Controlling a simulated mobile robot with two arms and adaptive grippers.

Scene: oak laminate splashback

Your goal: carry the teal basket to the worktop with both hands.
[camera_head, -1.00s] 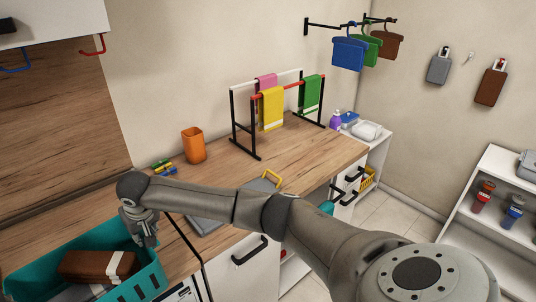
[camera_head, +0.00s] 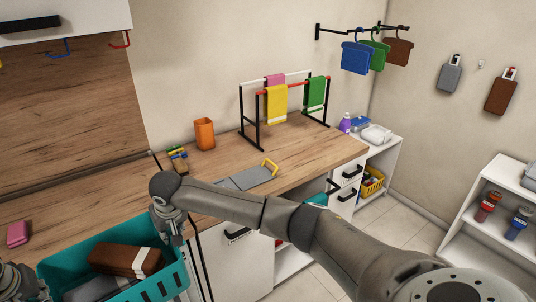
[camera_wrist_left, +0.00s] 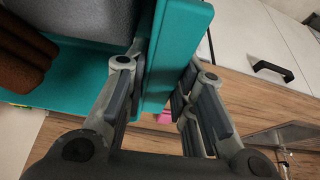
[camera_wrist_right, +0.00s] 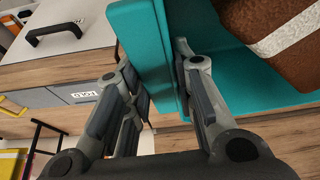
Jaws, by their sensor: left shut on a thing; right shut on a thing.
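The teal basket (camera_head: 160,287) is at the lower left of the head view, in front of the wooden worktop (camera_head: 95,208). A brown folded item with a white band (camera_head: 118,260) and a grey item (camera_head: 92,290) lie in it. My right gripper (camera_head: 172,232) is shut on the basket's right end wall; in the right wrist view the fingers straddle the teal wall (camera_wrist_right: 143,40). My left gripper (camera_head: 28,285), partly cut off, is at the left end; the left wrist view shows its fingers on both sides of the wall (camera_wrist_left: 178,50). The basket's underside is hidden.
A pink block (camera_head: 17,233) lies on the worktop at left. An orange cup (camera_head: 204,134), small coloured items (camera_head: 177,158), a grey board with a yellow handle (camera_head: 247,178) and a towel rack (camera_head: 260,120) stand farther back. Worktop between the pink block and cup is bare.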

